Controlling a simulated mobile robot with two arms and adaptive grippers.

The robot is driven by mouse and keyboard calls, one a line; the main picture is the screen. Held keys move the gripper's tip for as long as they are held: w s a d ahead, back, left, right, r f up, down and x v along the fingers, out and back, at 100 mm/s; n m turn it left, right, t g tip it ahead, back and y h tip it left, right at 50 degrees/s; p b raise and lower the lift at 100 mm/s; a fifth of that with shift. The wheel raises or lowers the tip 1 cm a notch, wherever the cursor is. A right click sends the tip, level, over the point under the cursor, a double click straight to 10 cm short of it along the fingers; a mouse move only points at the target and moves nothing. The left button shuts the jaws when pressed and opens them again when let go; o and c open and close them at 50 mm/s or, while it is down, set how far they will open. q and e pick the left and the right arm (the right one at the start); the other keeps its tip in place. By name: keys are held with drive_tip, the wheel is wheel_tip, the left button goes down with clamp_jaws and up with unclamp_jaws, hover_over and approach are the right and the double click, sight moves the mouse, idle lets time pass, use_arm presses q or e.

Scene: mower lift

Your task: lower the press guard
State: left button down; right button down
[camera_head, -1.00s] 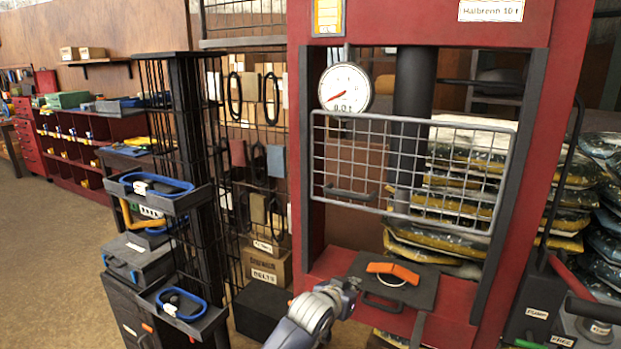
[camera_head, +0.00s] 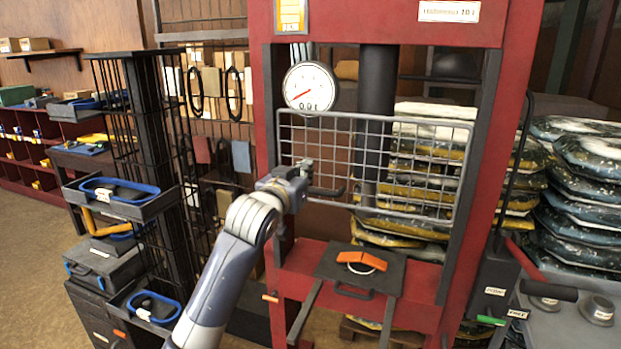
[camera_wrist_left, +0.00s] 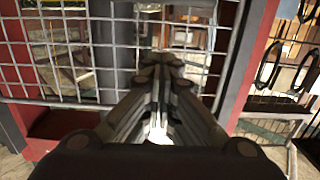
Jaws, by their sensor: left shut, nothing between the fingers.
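The press guard (camera_head: 421,165) is a grey wire mesh panel on the front of the red press frame (camera_head: 262,120). It hangs across the upper opening, below the round gauge. In the left wrist view the shut fingers (camera_wrist_left: 155,75) point at the mesh (camera_wrist_left: 60,60). I cannot tell whether they touch the handle or the guard. My right gripper is not in view.
A gauge (camera_head: 310,88) hangs above the guard. A dark plate with an orange-handled item (camera_head: 361,261) lies on the press bed below. A rack with trays (camera_head: 118,196) stands to the left. Stacked bags (camera_head: 580,190) and a pump lever stand to the right.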

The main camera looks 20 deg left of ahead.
use_arm(q)
drive_tip(key=w+f+p, duration=0.2)
drive_tip(key=w+f, duration=0.2)
drive_tip(key=shift+f, duration=0.15)
drive_tip(key=shift+w+d, duration=0.1)
idle(0.3)
wheel_tip(320, 180, down, 26)
drive_tip(key=b, duration=1.2)
